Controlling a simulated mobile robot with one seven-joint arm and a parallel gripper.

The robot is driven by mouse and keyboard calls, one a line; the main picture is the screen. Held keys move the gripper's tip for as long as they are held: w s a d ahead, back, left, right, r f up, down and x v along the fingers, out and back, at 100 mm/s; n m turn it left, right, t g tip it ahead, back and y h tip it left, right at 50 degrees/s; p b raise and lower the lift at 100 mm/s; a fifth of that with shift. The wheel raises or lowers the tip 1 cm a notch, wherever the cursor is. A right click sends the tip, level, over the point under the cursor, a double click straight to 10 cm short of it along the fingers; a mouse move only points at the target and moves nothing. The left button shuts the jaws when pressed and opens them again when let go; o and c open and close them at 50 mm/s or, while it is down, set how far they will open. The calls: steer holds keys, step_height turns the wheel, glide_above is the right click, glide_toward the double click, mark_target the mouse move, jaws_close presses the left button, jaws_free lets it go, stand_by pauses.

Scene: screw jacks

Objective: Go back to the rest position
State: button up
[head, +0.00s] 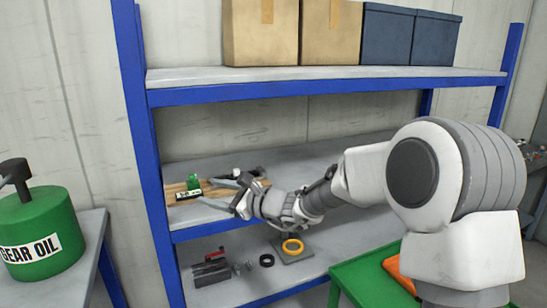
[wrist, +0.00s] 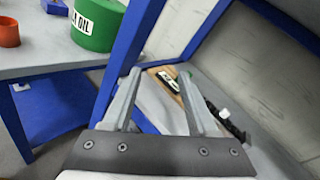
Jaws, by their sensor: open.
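My gripper (head: 206,191) is open at the front of the middle shelf, its fingers pointing left with nothing seen between them. It also shows open in the wrist view (wrist: 159,75). A small green piece with a black-and-white labelled base (head: 190,189) stands on a wooden board (head: 180,187) just beyond the fingertips. In the wrist view the labelled base (wrist: 167,79) appears between and beyond the fingers. Whether the fingers touch it is unclear. A dark item with a white part (head: 246,173) lies behind the gripper, partly hidden. My arm reaches in from the right.
Blue uprights (head: 148,140) and the upper shelf edge (head: 320,86) frame the space. A green oil drum (head: 40,225) stands left; a green cart (head: 360,278) stands right.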

steer(key=s+d+r+n+g+h+p, duration=0.1)
steer(key=s+d+r+n+g+h, duration=0.1)
steer(key=s+d+n, duration=0.5)
steer(key=s+d+r+n+g+h+p, duration=0.1)
steer(key=s+r+n+g+h+p, duration=0.2)
steer(key=s, duration=0.7)
steer(key=s+d+n+t+h+p, duration=0.1)
steer(key=s+d+n+h, duration=0.3)
steer(key=s+d, duration=0.4)
steer(key=s+d+n+t+h+p, duration=0.1)
steer(key=s+d+n+h, duration=0.4)
steer(key=d, duration=0.9)
steer(key=s, duration=0.2)
steer(key=shift+s+d+h, duration=0.3)
steer(key=shift+s, duration=0.1)
